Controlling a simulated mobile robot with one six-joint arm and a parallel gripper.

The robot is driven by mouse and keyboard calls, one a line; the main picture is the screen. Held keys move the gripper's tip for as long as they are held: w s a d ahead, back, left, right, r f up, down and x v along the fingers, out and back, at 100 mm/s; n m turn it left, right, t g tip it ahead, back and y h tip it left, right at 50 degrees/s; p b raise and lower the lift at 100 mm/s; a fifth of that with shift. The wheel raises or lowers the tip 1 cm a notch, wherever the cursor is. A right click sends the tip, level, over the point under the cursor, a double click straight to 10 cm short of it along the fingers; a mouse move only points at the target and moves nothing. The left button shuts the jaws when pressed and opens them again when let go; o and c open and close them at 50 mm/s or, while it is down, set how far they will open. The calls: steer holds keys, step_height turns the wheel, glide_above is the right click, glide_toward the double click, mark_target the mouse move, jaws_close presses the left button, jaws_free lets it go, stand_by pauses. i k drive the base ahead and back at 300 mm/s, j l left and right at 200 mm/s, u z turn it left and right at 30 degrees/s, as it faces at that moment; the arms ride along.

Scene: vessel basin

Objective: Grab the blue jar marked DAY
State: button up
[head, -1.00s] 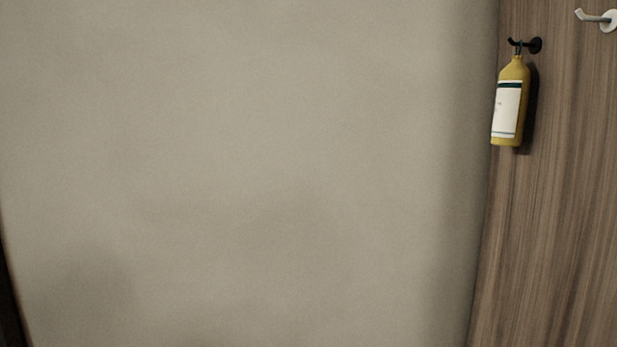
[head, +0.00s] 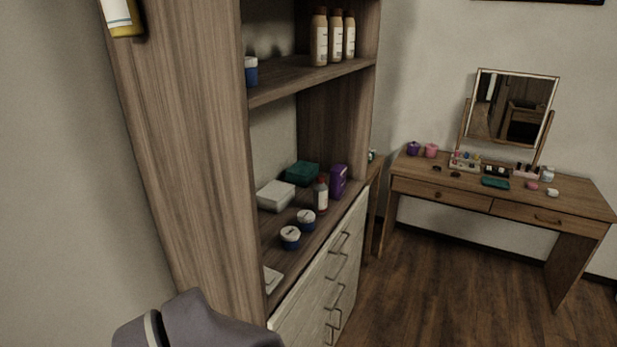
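Two small blue jars with white lids stand close together on the middle shelf of the wooden cabinet in the head view, the nearer one (head: 290,240) and the farther one (head: 307,223). Dark marks show on their lids, but they are too small to read. Another blue and white container (head: 251,74) stands on the shelf above, partly hidden by the cabinet's side panel. I cannot tell which one is marked DAY. My gripper is not in view.
Near the jars are a white box (head: 275,196), a red-capped bottle (head: 321,194), a purple box (head: 338,182) and a teal box (head: 302,174). The cabinet's side panel (head: 185,150) rises at left. A dressing table (head: 455,187) stands right; the floor between is clear.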

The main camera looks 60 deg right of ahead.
mark_target(291, 235)
steer(key=z, duration=1.85)
steer(key=i+l+z, duration=0.25)
steer(key=i, duration=0.2)
steer(key=i+l+z, duration=0.25)
steer(key=i, duration=0.25)
